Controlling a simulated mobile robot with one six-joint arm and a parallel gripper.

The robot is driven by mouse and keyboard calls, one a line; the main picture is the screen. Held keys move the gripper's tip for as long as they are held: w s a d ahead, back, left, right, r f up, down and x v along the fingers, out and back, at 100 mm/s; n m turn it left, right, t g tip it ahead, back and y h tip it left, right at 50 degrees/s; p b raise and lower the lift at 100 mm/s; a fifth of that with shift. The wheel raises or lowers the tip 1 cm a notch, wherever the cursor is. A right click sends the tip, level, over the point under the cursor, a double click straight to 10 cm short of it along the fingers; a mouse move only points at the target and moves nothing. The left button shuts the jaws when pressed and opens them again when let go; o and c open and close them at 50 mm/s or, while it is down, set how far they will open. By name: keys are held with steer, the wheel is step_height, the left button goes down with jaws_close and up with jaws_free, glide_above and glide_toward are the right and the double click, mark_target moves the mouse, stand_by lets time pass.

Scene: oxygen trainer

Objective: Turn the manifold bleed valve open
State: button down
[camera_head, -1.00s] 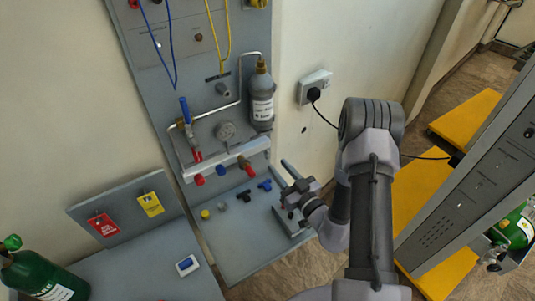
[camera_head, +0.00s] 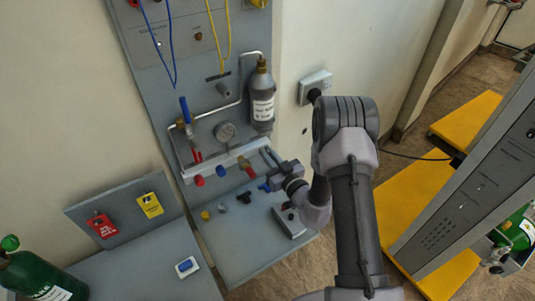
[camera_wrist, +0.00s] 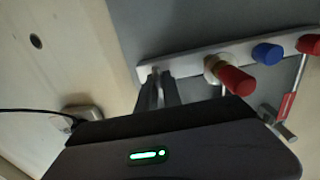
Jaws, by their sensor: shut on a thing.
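The pale manifold bar (camera_head: 232,157) is fixed low on the grey wall panel. It carries red and blue caps along its front. In the wrist view the bar (camera_wrist: 195,62) runs from the middle to the upper right. My gripper (camera_head: 268,154) is at the bar's right end in the head view. In the wrist view its two dark fingers (camera_wrist: 159,82) are close together at the bar's near end, beyond the red cap on a brass fitting (camera_wrist: 234,79). They are shut on a small part there, apparently the manifold bleed valve, which the fingers hide. Its angle cannot be told.
A blue cap (camera_wrist: 267,54) and another red cap (camera_wrist: 309,44) sit farther along the bar. A grey bottle (camera_head: 262,98) and a gauge (camera_head: 225,131) are above it. A shelf (camera_head: 240,235) with small fittings lies below. A wall socket (camera_head: 315,86) is to the right.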

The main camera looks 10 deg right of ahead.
steer(key=shift+n, duration=0.3)
steer(key=n+p, duration=0.1)
steer(key=n, duration=0.1)
steer(key=shift+a+n+p, duration=0.1)
steer(key=shift+n+p, duration=0.2)
steer(key=shift+n, duration=0.1)
steer(key=n+p, duration=0.1)
steer(key=n, duration=0.4)
steer(key=shift+a+f+n, duration=0.1)
steer(key=shift+a+n, duration=0.05)
steer(key=shift+n, duration=0.15)
steer(key=n+b, duration=0.1)
steer(key=n, duration=0.6)
steer(key=f+n+b, duration=0.1)
steer(key=n, duration=0.6)
steer(key=n+b, duration=0.2)
steer(key=n, duration=0.4)
steer(key=shift+f+n, duration=0.2)
steer(key=shift+n, duration=0.2)
steer(key=n+b, duration=0.1)
steer(key=n, duration=0.1)
steer(key=n+b, duration=0.1)
steer(key=n, duration=0.1)
steer(key=n+b, duration=0.1)
steer(key=n, duration=0.1)
steer(key=shift+d, duration=0.25)
steer(key=shift+r, duration=0.1)
